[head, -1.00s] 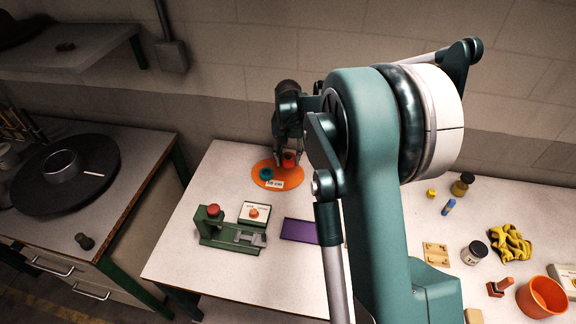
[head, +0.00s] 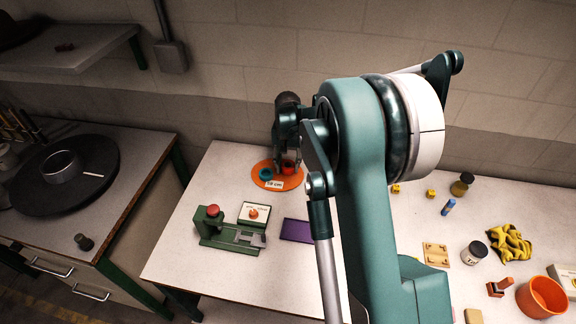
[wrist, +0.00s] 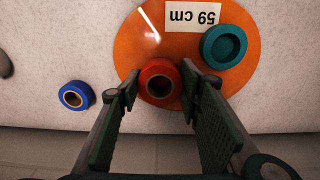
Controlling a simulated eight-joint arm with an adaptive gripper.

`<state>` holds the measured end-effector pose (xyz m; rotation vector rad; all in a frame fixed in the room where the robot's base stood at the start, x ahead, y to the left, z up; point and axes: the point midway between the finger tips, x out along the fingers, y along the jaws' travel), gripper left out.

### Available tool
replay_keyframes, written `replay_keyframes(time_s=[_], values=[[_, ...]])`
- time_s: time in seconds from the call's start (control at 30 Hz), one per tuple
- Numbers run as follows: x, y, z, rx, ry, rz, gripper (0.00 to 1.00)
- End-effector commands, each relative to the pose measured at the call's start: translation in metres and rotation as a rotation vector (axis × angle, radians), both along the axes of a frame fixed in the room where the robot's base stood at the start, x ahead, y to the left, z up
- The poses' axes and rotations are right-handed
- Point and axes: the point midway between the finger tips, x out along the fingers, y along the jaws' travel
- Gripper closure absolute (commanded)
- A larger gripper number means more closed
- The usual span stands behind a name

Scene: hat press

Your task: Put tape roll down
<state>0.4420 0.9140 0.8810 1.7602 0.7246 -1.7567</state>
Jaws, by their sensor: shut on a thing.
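My gripper (wrist: 159,88) is shut on a red tape roll (wrist: 156,70), with a finger on each side of it. The roll is upright on its axis over the near part of an orange disc (wrist: 135,50); whether it touches the disc I cannot tell. A teal roll (wrist: 224,46) lies on the disc, beside a white "59 cm" label (wrist: 190,15). In the head view my gripper (head: 286,166) is at the back of the table, with the red roll (head: 289,168) low over the disc (head: 262,180), right of the teal roll (head: 266,174).
A blue roll (wrist: 76,96) lies off the disc, left in the wrist view. My arm hides the table's middle.

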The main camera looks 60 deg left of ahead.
Motion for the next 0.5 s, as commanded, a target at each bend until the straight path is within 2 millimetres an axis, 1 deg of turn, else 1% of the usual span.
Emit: replay_keyframes(time_s=[0.3,0.33,0.4,0.43,0.5], values=[[0.0000,0.0000,-0.0036,0.000,0.000,0.000,0.77],[0.0000,0.0000,-0.0032,0.000,0.000,0.000,0.62],[0.0000,0.0000,-0.0027,0.000,0.000,0.000,0.53],[0.0000,0.0000,-0.0026,0.000,0.000,0.000,0.50],[0.0000,0.0000,-0.0026,0.000,0.000,0.000,0.50]])
